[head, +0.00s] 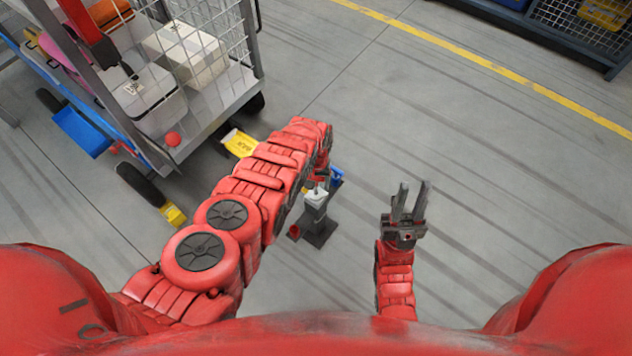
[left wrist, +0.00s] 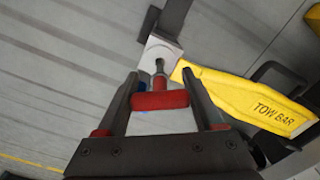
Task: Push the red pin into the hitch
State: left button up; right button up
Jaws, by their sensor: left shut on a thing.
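The red pin (left wrist: 160,101) shows in the left wrist view, with a red cross handle and a dark metal shaft. My left gripper (left wrist: 160,76) is shut on it, one finger on each side of the handle. The shaft points at the hole in the pale grey hitch block (left wrist: 160,49); its tip is at the hole, but I cannot tell how deep it sits. In the head view the hitch (head: 316,196) stands on a dark post, and my left arm hides the pin. My right gripper (head: 411,203) is open and empty, right of the hitch.
A yellow tow bar (left wrist: 245,100) reaches the hitch in the left wrist view; its yellow part (head: 239,143) shows in the head view. A cage trolley (head: 225,85) with boxes stands at upper left. A shelf (head: 565,25) is at upper right. Floor on the right is clear.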

aim_at(316, 189)
pick_arm(q)
jog(key=shift+f+b, duration=1.85)
jog(key=shift+f, duration=0.15)
jog(key=shift+r, duration=0.15)
jog(key=shift+r+p, duration=1.6)
jog(key=shift+p, duration=0.15)
jog(key=shift+f+b, duration=1.7)
jog(key=shift+f, duration=0.1)
jog(key=o, duration=1.4)
notch_tip(316, 189, up, 6)
jog(key=p, duration=0.5)
jog(key=shift+s+r, duration=0.1)
jog(key=shift+r, duration=0.15)
notch_tip(316, 189, up, 11)
jog(key=shift+r+p, duration=0.1)
jog(key=shift+p, duration=0.6)
